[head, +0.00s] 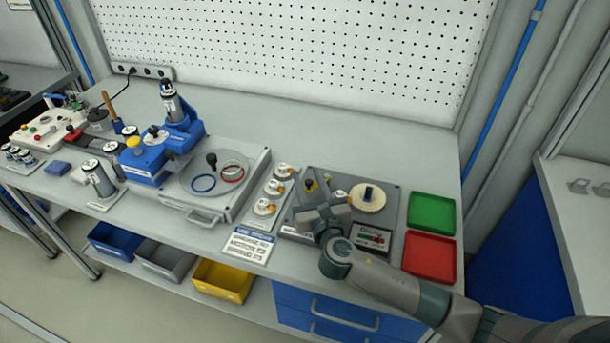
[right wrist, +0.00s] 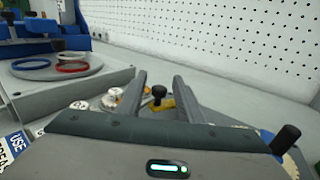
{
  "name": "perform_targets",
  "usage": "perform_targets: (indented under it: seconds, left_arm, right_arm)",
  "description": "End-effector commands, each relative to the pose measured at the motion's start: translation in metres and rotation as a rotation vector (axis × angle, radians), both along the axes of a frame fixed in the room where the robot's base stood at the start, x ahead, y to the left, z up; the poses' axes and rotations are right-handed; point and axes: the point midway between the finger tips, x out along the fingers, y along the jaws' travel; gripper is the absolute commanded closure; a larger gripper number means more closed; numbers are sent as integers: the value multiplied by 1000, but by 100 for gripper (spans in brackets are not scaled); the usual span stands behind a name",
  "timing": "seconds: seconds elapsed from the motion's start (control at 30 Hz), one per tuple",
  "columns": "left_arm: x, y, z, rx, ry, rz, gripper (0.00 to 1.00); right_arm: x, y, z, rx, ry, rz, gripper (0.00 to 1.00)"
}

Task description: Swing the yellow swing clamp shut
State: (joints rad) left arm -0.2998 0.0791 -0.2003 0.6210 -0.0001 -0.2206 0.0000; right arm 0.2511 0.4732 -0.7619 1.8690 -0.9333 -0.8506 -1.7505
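The yellow swing clamp (head: 311,187) is on the dark fixture plate (head: 393,200) at the right of the bench. In the right wrist view its yellow arm (right wrist: 162,109) and black knob (right wrist: 159,92) show between and beyond my fingers. My right gripper (head: 325,204) is over the plate, just in front of the clamp, and partly hides it. In the right wrist view the two fingers of the right gripper (right wrist: 160,78) are spread apart with nothing gripped. I cannot tell the clamp's swing angle. My left gripper is not in view.
A cream toothed wheel with a dark knob (head: 368,197) sits right of the clamp. A strip of small white parts (head: 265,207) lies left of the plate. Green (head: 432,212) and red (head: 429,255) trays stand to the right. The bench behind the plate is clear up to the pegboard.

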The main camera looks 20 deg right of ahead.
Motion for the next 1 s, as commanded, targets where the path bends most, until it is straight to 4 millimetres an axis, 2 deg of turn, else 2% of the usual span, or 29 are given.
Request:
perform_targets:
  seconds: [0.1,0.23,0.63,0.8,1.0]
  left_arm:
    - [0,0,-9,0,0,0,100]
    - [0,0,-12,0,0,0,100]
    - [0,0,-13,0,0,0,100]
    - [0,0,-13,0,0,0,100]
    - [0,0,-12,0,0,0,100]
  right_arm:
    - [17,0,-2,0,-2,0,67]
    - [27,0,-1,-1,0,1,67]
    - [32,0,0,0,0,1,67]
    - [32,-1,0,0,0,1,100]
    - [32,-1,0,-1,0,6,100]
